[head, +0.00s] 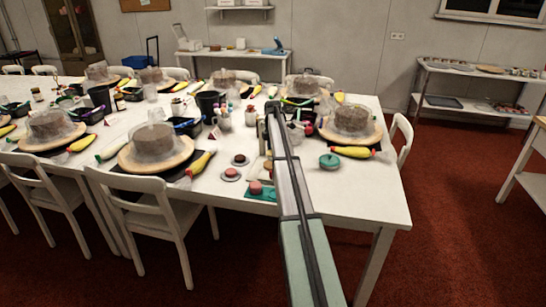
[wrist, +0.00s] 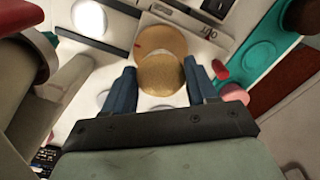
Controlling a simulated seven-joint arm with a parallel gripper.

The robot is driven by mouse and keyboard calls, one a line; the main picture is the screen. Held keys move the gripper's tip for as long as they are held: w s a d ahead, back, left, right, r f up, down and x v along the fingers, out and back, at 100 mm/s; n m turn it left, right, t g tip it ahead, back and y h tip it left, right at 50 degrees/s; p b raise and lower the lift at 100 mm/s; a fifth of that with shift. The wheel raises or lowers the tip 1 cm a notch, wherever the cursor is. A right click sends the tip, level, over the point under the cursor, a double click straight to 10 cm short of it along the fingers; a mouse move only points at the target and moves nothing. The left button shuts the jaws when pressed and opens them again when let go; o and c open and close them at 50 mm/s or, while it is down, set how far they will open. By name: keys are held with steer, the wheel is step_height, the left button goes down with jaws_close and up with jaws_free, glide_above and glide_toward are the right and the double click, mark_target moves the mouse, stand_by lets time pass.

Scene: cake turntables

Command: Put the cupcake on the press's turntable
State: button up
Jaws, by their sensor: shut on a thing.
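In the wrist view my gripper (wrist: 161,88) has its two blue fingers on either side of a round, golden, grainy-topped thing (wrist: 160,75), which I take to be the cupcake. It is held between the fingers. Just beyond it lies a flat golden disc (wrist: 163,40) with a small red mark, partly covered by the cupcake. This looks like the press's turntable, beside a grey bar-like frame. I cannot tell whether the cupcake touches the disc. In the head view my arm hides the gripper and the cupcake.
A teal tray (wrist: 259,55) with round hollows and a pink round piece (wrist: 235,93) lie right of my gripper. In the head view, small plates with pink pieces (head: 232,172), a green round tin (head: 330,160) and large cake turntables (head: 155,158) crowd the white table.

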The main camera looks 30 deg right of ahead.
steer(key=shift+f, duration=1.5)
steer(key=shift+f, duration=0.2)
steer(key=o, duration=1.1)
steer(key=shift+c, duration=0.2)
step_height(320, 180, up, 12)
steer(key=shift+r, duration=0.2)
steer(key=shift+o, duration=0.5)
